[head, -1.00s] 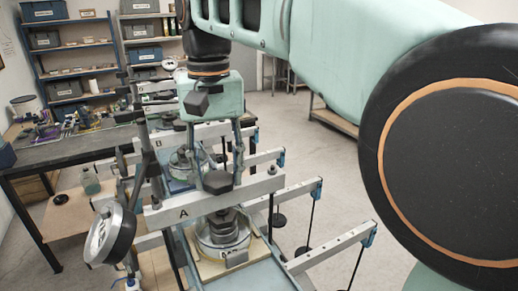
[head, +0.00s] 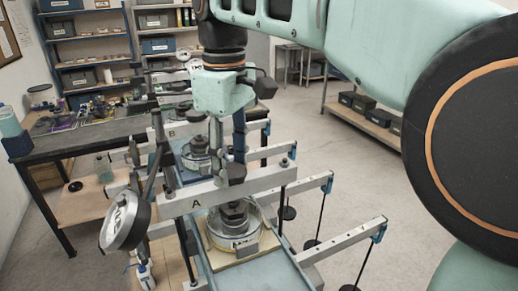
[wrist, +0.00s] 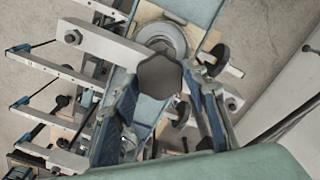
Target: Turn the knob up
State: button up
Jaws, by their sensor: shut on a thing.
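The knob is a dark, faceted piece, seen from above in the wrist view (wrist: 160,78). My gripper (wrist: 161,80) has its two blue fingers on either side of the knob and is shut on it. In the head view my gripper (head: 231,178) points straight down at the light crossbar marked A (head: 205,197). The fingers are seen nearly edge-on there and hide most of the knob. Below the bar is a dark stack on a round clear dish (head: 232,226).
Similar bars and a second unit marked B (head: 195,153) stand behind. Long arms with hanging rods (head: 345,240) reach to the right. A dark workbench (head: 85,137) is at the left. Open floor lies to the right.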

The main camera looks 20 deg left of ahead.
jog(key=n, duration=0.5)
jog(key=shift+n, duration=0.3)
jog(key=n, duration=1.3)
jog(key=shift+n, duration=0.3)
jog(key=o, duration=1.2)
jog(key=shift+c, duration=0.2)
